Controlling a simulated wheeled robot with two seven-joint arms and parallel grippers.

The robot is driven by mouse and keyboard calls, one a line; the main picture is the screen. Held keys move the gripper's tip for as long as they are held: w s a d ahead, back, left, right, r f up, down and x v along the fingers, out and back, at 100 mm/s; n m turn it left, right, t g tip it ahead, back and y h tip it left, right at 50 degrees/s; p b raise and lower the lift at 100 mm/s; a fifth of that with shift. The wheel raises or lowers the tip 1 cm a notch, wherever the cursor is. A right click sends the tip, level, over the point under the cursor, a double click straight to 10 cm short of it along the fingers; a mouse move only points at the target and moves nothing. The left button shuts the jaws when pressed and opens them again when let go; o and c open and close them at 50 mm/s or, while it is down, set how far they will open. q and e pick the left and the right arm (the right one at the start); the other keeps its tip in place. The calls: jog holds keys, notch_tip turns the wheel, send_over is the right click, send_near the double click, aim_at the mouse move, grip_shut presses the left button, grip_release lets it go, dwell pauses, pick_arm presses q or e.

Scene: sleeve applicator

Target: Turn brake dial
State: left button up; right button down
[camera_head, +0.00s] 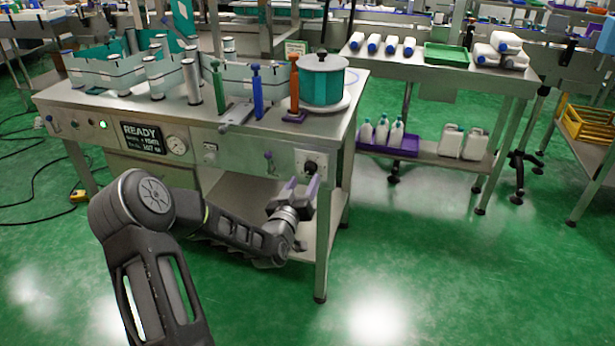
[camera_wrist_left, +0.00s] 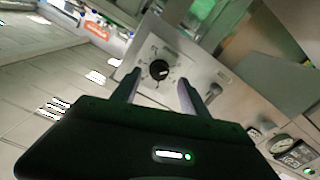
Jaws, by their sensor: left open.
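The brake dial (camera_head: 310,167) is a small black knob on a pale square plate at the right end of the machine's front panel. In the left wrist view the dial (camera_wrist_left: 159,70) shows with marks around it, between and beyond the two fingers. My left gripper (camera_head: 301,187) is open, with its purple-grey fingers pointing up at the dial from just below and in front. In the left wrist view the left gripper (camera_wrist_left: 157,92) has its fingers spread on either side of the dial, and nothing is between them. Whether the fingertips touch the panel is unclear. My right gripper is not in view.
The panel also carries a READY display (camera_head: 143,138), a round gauge (camera_head: 177,145) and a small lever (camera_head: 268,160) left of the dial. A table leg (camera_head: 321,240) stands below the dial. A teal drum (camera_head: 322,80) sits on top. The green floor in front is clear.

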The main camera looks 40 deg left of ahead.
aim_at(309, 172)
pick_arm(q)
jog(key=x, duration=0.4)
grip_shut()
dwell(0.6)
